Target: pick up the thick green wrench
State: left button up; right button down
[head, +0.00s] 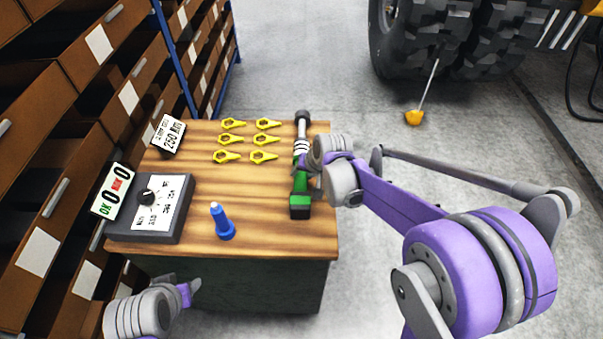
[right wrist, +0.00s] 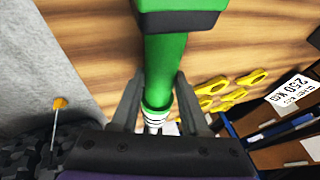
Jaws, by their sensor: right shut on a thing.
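The thick green wrench (head: 300,181) lies along the right side of the wooden table top, with a black and green block at its near end and a grey head at its far end. My right gripper (head: 316,168) reaches in from the right and is shut on its green handle. In the right wrist view the green handle (right wrist: 165,70) runs between the two fingers of the right gripper (right wrist: 160,108). I cannot tell whether the wrench is clear of the table. My left gripper (head: 194,288) is low at the left, in front of the table; its fingers are too unclear to judge.
Drawer shelves (head: 60,110) line the left. A large tyre (head: 460,40) stands behind.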

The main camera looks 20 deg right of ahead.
notch_tip(320, 180, up, 10)
jog(key=shift+w+r+p, duration=0.1)
jog(key=shift+p, duration=0.25)
jog(key=shift+r, duration=0.1)
dwell(1.3)
